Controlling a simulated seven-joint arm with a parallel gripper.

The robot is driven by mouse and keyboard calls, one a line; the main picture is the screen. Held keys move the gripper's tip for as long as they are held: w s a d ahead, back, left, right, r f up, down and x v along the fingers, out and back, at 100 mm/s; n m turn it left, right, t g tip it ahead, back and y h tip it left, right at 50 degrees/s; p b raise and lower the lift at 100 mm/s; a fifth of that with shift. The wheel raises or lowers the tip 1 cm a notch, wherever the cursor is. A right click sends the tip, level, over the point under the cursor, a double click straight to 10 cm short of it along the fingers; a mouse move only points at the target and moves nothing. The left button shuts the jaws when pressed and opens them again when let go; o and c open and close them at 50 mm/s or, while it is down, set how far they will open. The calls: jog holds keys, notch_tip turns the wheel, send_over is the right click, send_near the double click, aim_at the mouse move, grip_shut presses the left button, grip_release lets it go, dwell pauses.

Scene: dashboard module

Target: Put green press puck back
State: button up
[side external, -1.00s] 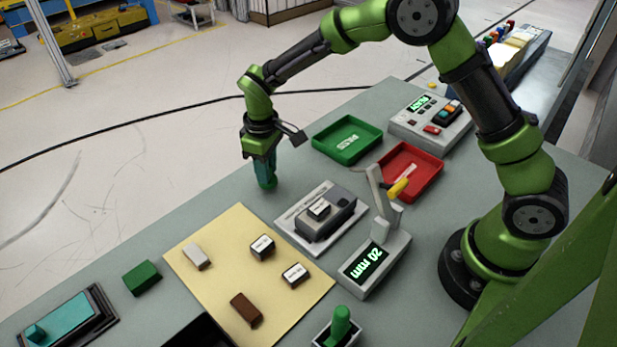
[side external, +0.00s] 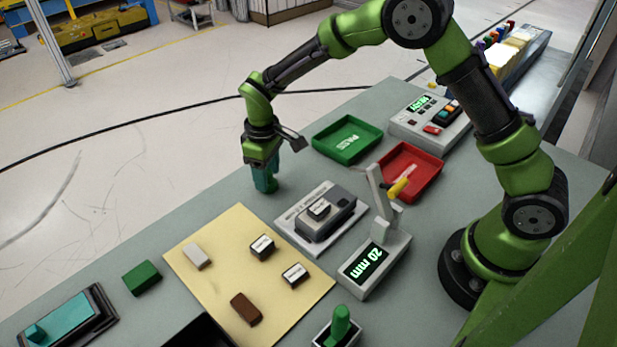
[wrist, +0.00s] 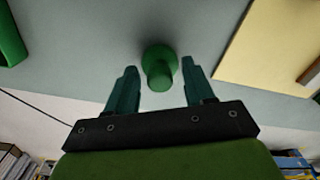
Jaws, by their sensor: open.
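The green press puck (wrist: 159,68), a round piece with a knob, shows in the wrist view against the grey bench top, between my two teal fingers. My gripper (wrist: 158,66) is open around it, with a narrow gap on each side in the picture. In the side view my gripper (side external: 266,182) points down low over the bench, left of the green PASS tray, and its fingers largely hide the puck. A separate green knob (side external: 340,322) stands in a small pale base at the front edge of the side view.
The green PASS tray (side external: 328,150) and a red tray (side external: 432,182) lie to the right of my gripper. A grey device on a white plate (side external: 287,232) and a 20 mm gauge (side external: 385,263) stand nearer. A yellow mat (side external: 208,238) holds several small blocks. Bench left of my gripper is clear.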

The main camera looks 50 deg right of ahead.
aim_at(268, 171)
jog(key=s+d+r+m+t, duration=0.1)
jog(key=s+r, duration=0.1)
jog(key=r, duration=0.7)
jog(key=s+d+r+m, duration=0.1)
jog(key=s+d+r, duration=0.1)
jog(key=r, duration=0.7)
jog(key=s+d+r+m+t+y, duration=0.1)
jog(key=s+d+r+m+t, duration=0.1)
jog(key=s, duration=0.7)
jog(key=s+d+r+m+t+y, duration=0.1)
jog(key=s+d+r+m+t, duration=0.1)
jog(key=s, duration=0.8)
jog(key=d+m+t, duration=0.1)
jog(key=m+t, duration=0.1)
jog(key=shift+d+m, duration=0.3)
jog(key=shift+d, duration=0.05)
jog(key=shift+r, duration=0.15)
